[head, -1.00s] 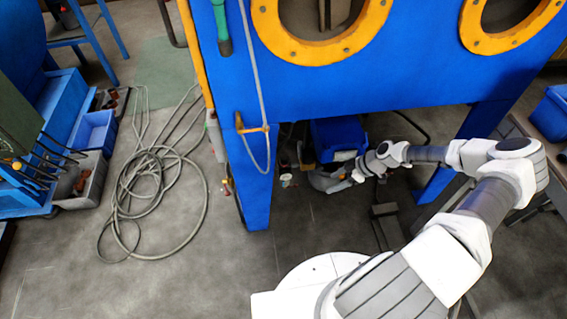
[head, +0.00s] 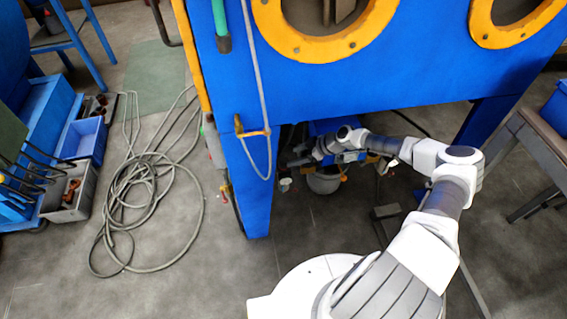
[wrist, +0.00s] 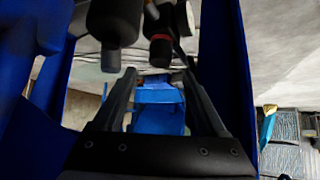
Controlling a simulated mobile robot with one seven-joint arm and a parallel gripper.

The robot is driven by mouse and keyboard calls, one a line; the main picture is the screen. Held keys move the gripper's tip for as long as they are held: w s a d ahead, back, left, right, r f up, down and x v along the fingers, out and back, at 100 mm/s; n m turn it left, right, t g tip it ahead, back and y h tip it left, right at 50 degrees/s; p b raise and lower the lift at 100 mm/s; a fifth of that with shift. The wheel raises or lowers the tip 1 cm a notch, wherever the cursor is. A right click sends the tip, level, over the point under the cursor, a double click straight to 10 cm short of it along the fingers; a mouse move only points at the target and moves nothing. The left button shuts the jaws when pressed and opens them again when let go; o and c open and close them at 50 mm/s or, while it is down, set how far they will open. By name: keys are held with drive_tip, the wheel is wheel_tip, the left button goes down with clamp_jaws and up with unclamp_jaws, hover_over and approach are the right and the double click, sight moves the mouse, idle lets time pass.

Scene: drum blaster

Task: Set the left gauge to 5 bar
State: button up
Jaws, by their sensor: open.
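My gripper (head: 298,158) is under the blue blasting cabinet (head: 340,85), behind its front leg (head: 250,190), and is small in the head view. In the wrist view my gripper (wrist: 158,80) is open, with nothing between its two fingers. No gauge face or reading can be made out.
Blue cabinet panels flank the gripper in the wrist view. A pale bucket (head: 324,181) stands under the cabinet. A coiled hose (head: 145,195) lies on the floor to the left, near a blue bin (head: 85,137). A grey table (head: 515,150) stands at right.

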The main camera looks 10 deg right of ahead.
sight(283, 160)
drive_tip(key=b+x, duration=0.1)
drive_tip(key=x, duration=0.6)
drive_tip(key=shift+b, duration=0.3)
drive_tip(key=shift+d, duration=0.1)
clamp_jaws()
drive_tip(key=shift+r+m+p, duration=0.2)
drive_tip(key=shift+m+p, duration=0.1)
drive_tip(key=shift+p, duration=0.2)
